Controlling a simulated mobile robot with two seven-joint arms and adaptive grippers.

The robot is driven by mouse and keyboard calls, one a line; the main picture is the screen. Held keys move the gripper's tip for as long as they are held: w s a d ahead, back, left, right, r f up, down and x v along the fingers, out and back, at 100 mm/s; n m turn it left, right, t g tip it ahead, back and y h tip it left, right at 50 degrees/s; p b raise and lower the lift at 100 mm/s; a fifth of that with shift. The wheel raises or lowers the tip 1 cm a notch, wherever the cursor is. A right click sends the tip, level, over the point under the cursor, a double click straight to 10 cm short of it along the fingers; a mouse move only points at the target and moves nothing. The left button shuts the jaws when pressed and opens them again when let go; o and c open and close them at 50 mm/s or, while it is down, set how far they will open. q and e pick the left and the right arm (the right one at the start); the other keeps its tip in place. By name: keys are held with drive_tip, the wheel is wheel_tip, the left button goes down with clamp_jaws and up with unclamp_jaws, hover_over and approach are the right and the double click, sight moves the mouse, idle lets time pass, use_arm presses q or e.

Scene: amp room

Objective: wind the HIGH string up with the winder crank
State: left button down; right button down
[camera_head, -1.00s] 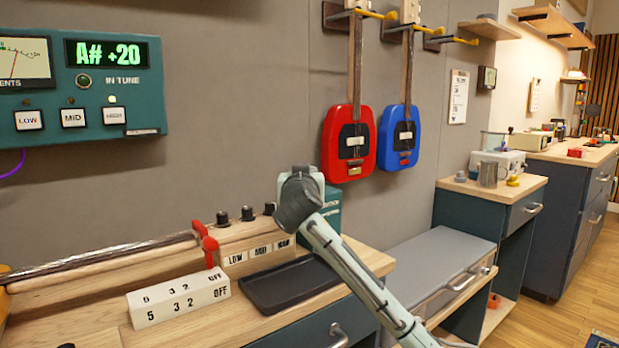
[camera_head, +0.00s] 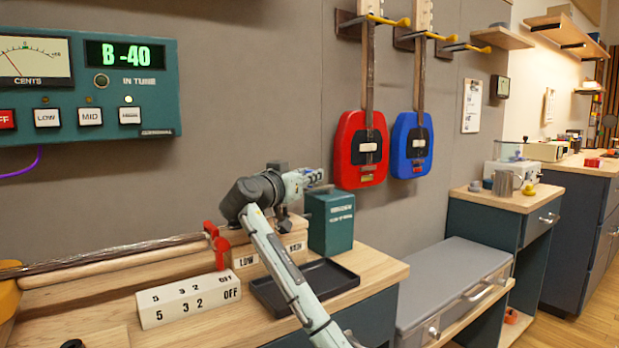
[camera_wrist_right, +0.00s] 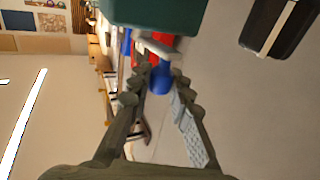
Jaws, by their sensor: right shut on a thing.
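My wrist hides most of the crank and the HIGH peg in the head view. The tuner (camera_head: 90,85) reads B -40, with the lamp above its HIGH button (camera_head: 130,116) lit. My left gripper is not in view.
A teal box (camera_head: 330,222) stands right of the block, close to my gripper. A black tray (camera_head: 335,279) and a white number block (camera_head: 187,301) lie in front. A red guitar (camera_head: 360,150) and a blue guitar (camera_head: 411,146) hang behind.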

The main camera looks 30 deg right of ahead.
drive_tip(key=shift+d, duration=0.1)
drive_tip(key=c, duration=1.4)
unclamp_jaws()
drive_tip(key=v, duration=1.2)
